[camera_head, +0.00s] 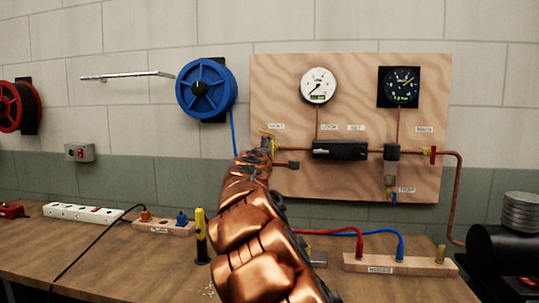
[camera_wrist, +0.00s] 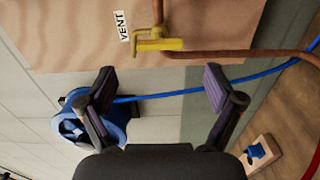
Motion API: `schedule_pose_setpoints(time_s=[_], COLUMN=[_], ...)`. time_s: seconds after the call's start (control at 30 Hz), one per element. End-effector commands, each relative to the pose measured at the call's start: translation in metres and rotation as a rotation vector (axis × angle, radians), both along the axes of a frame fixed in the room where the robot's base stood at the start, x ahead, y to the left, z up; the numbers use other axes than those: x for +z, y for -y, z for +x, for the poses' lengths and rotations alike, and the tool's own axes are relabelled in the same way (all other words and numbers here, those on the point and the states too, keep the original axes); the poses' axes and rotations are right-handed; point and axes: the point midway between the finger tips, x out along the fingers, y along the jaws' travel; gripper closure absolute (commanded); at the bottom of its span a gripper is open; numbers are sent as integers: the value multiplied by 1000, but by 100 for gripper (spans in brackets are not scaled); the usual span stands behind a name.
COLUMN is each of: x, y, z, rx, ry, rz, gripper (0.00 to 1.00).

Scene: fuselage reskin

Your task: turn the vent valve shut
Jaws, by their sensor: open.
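The vent valve's yellow handle (camera_wrist: 160,44) is at the top middle of the wrist view, beside the white VENT label (camera_wrist: 122,26). Its bar lies across the picture, with a short copper pipe (camera_wrist: 158,10) running up from it. My gripper (camera_wrist: 160,88) is open and empty. Its two dark fingers stand wide apart below the handle in that view, not touching it as far as I can see. In the head view my gripper (camera_head: 266,146) overlaps the yellow valve (camera_head: 267,131) at the board's left edge and hides most of it.
The wooden board (camera_head: 350,80) carries two gauges, a black block (camera_head: 340,150) and a red-handled valve (camera_head: 433,155). A blue reel (camera_head: 205,88) hangs to the left, its hose (camera_head: 233,135) passing behind my arm. The bench (camera_head: 100,255) holds a power strip (camera_head: 82,213) and hose rack (camera_head: 400,264).

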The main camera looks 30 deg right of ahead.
Motion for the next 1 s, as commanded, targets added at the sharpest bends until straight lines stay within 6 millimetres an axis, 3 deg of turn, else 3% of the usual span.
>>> schedule_pose_setpoints(time_s=[0.4,1.0], x=[1,0], y=[-22,-24], z=[-25,-27], rx=[1,1], ry=[1,1], rz=[0,0], gripper=[8,8])
